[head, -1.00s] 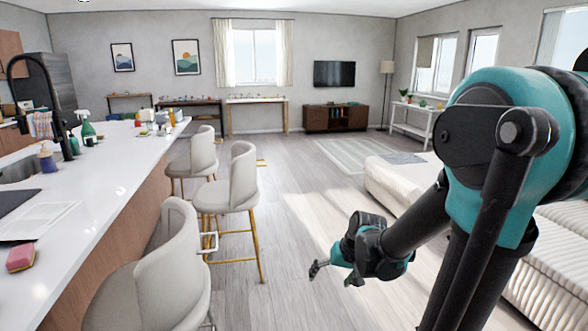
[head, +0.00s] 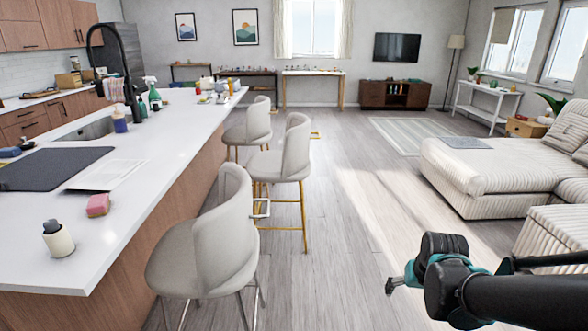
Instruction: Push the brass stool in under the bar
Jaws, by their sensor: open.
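The brass stool (head: 278,165) is the middle one of three pale upholstered stools along the bar (head: 150,180). It has gold-coloured legs and a curved backrest, which faces away from the bar. It stands upright on the floor, out to the right of the counter edge, with its seat clear of the counter. Part of its left side is hidden by the near stool's backrest. My gripper (head: 392,284) is at the lower right, open and empty, with its fingers pointing left. It is well apart from the brass stool, nearer to me and to the right.
A near stool (head: 205,255) with silvery legs stands between me and the brass stool. A far stool (head: 248,130) with brownish legs stands beyond it. The floor (head: 345,200) right of the stools is clear up to the cream sofa (head: 490,165).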

